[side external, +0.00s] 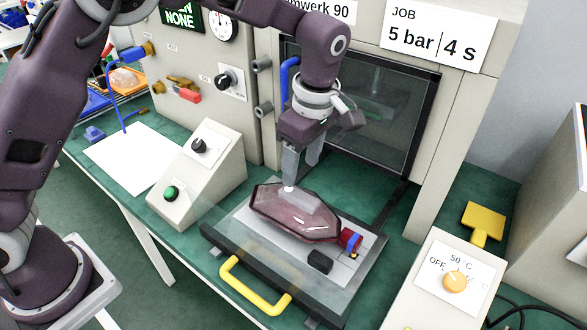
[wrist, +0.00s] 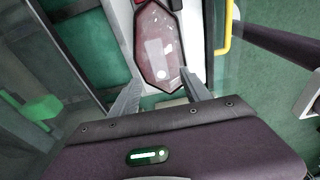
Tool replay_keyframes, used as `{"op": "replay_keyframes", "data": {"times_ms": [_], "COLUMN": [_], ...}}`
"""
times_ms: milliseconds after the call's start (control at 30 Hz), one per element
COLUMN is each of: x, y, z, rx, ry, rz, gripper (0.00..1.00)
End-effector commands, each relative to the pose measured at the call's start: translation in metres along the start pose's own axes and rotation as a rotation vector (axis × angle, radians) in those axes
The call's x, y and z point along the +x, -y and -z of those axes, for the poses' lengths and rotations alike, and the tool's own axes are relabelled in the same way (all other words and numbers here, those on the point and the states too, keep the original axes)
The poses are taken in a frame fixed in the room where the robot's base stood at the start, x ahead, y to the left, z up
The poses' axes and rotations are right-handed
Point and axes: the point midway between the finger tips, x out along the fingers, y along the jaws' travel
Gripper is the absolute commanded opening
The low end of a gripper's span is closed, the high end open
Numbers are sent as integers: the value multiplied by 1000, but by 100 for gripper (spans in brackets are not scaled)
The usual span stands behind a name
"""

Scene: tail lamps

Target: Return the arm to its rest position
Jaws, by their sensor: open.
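My gripper (side external: 300,172) hangs fingers-down at the far left end of a dark red translucent tail lamp (side external: 300,214). Its two fingers are apart with nothing held between them. In the wrist view, the lamp (wrist: 158,45) lies beyond the fingertips, its near end between them in the picture. I cannot tell whether a fingertip touches the lamp. The lamp lies on a pale plate on a pulled-out dark tray (side external: 219,240). A red and blue connector (side external: 350,240) sits at its right end.
A chamber with a glass window (side external: 375,115) stands close behind my gripper. A yellow handle (side external: 254,287) fronts the tray, and a black block (side external: 320,262) lies on it. Control boxes stand left (side external: 203,170) and right (side external: 440,285). White paper (side external: 132,158) lies on the green bench.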

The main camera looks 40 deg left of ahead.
Motion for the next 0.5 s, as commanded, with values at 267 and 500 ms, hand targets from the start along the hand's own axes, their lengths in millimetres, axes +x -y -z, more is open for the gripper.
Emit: {"op": "replay_keyframes", "data": {"times_ms": [267,500], "x": [-111,-132], "y": [89,222], "z": [88,132], "rx": [538,1193], "ry": [135,-83], "rz": [-207,-459], "gripper": [56,56]}}
